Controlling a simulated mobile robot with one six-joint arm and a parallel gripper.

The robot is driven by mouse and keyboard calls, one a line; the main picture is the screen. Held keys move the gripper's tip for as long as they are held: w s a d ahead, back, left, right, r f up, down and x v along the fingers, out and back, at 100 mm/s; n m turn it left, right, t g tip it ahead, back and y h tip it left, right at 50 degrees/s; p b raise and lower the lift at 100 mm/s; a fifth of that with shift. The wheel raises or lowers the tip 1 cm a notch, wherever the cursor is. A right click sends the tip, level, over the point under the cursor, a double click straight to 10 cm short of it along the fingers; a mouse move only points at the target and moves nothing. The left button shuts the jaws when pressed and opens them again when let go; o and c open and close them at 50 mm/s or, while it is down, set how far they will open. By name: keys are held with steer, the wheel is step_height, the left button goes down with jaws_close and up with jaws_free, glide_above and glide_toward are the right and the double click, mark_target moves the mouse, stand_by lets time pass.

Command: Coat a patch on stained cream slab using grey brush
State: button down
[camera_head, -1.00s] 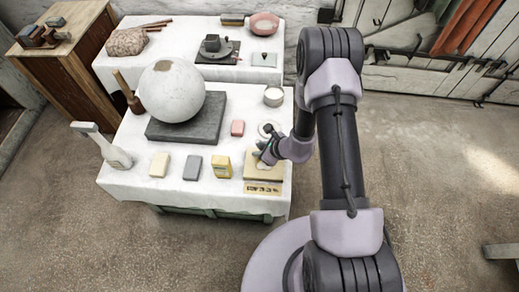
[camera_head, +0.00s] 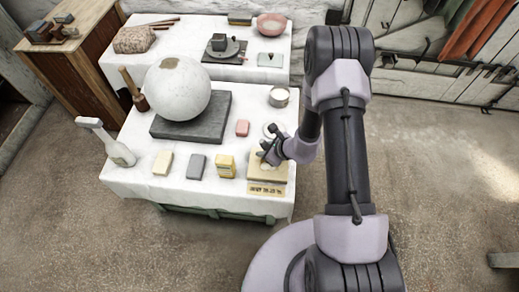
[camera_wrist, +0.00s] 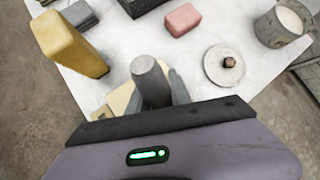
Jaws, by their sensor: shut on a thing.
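My gripper (camera_head: 270,152) is over the stained cream slab (camera_head: 258,179) at the front right of the near table. The gripper is shut on the grey brush, whose round grey handle (camera_wrist: 150,78) stands up between the fingers in the wrist view. The brush's lower end is hidden there, so I cannot tell whether it touches the slab. The slab shows only partly beside the fingers in the wrist view (camera_wrist: 118,99).
Left of the slab stand a yellow box (camera_head: 225,166), a grey block (camera_head: 196,167) and a cream block (camera_head: 162,162). A large plaster sphere (camera_head: 177,92) rests on a dark slab (camera_head: 215,118).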

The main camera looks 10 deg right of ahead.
steer(key=shift+d, duration=0.2)
steer(key=shift+f, duration=0.1)
steer(key=shift+a, duration=0.1)
steer(key=shift+w+a+b, duration=0.2)
steer(key=shift+a+b, duration=0.05)
steer(key=shift+a, duration=0.45)
steer(key=shift+w+a+b, duration=0.2)
steer(key=shift+a+b, duration=0.05)
steer(key=shift+a, duration=0.45)
steer(key=shift+d, duration=0.1)
steer(key=shift+s+d+r+p, duration=0.25)
steer(key=shift+d+r+p, duration=0.3)
steer(key=shift+d+r, duration=0.25)
steer(key=shift+a+f+b, duration=0.15)
steer(key=shift+f+b, duration=0.45)
steer(key=shift+b, duration=0.1)
steer(key=shift+f, duration=0.2)
